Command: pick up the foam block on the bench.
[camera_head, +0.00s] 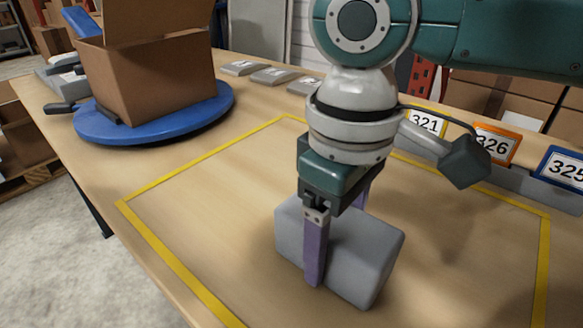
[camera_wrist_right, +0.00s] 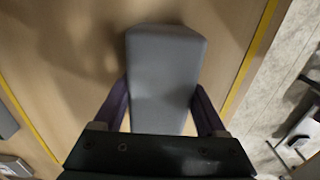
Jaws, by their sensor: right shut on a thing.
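The grey foam block (camera_head: 350,258) sits on the wooden bench inside a yellow taped outline. My right gripper (camera_head: 335,240) reaches down over the block from above. Its two purple fingers stand on opposite sides of the block and are shut on it. In the right wrist view the foam block (camera_wrist_right: 162,75) lies between the two fingers of my right gripper (camera_wrist_right: 160,108). I cannot tell whether the block's underside touches the bench. My left gripper is not in view.
An open cardboard box (camera_head: 158,75) stands on a blue round turntable (camera_head: 203,117) at the back left. Grey flat pieces (camera_head: 270,75) lie behind the outline. Numbered signs, including 326 (camera_head: 493,146), line the right edge. The taped area left of the block is clear.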

